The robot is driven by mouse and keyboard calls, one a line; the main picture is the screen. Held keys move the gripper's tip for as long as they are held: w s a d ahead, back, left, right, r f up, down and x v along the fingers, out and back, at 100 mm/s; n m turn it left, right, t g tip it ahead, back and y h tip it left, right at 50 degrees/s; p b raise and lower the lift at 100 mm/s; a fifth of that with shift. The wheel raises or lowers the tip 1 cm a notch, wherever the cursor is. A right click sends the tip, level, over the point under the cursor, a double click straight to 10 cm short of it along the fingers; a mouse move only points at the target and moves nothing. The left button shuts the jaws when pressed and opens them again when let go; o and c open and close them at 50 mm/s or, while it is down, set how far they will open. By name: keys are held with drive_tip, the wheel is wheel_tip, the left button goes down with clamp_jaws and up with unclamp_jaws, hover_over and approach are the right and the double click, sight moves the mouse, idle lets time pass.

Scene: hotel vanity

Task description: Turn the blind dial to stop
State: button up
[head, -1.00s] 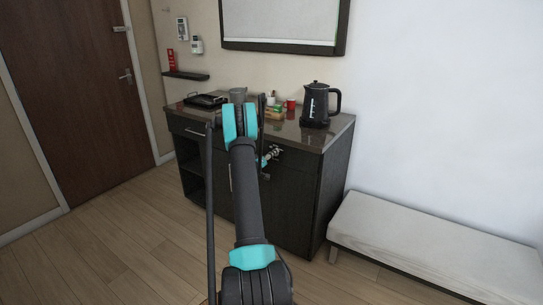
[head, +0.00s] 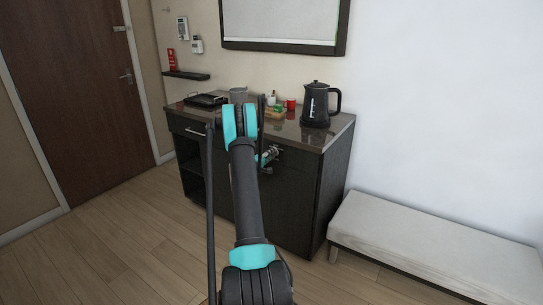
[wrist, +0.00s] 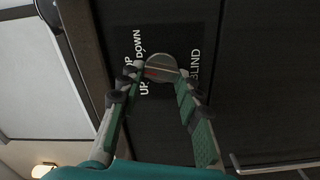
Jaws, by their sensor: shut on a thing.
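The blind dial (wrist: 162,67) is a small round grey knob with a reddish mark on its face. It sits on a dark panel (wrist: 187,30) lettered UP, DOWN and BLIND; a further label, ending in "OP", is partly covered by a finger. My gripper (wrist: 162,74) is shut on the dial, one fingertip on either side. The reddish mark lies on the side towards the partly covered label, but I cannot tell its exact pointing. In the head view my gripper (head: 268,158) is at the cabinet's front, below the top edge, and the dial cannot be made out.
The dark cabinet (head: 293,190) bears a black kettle (head: 316,104), a grey cup (head: 238,95), a red cup (head: 291,104) and a black tray-like item (head: 206,99). A bench (head: 440,245) stands to the right. The wooden floor (head: 110,250) at left is clear.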

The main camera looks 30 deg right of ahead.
drive_tip(key=shift+a+f+n, duration=0.1)
drive_tip(key=shift+f+n, duration=0.05)
drive_tip(key=shift+n, duration=1.45)
drive_tip(key=o, duration=1.2)
drive_tip(key=shift+c, duration=0.2)
drive_tip(key=v, duration=1.2)
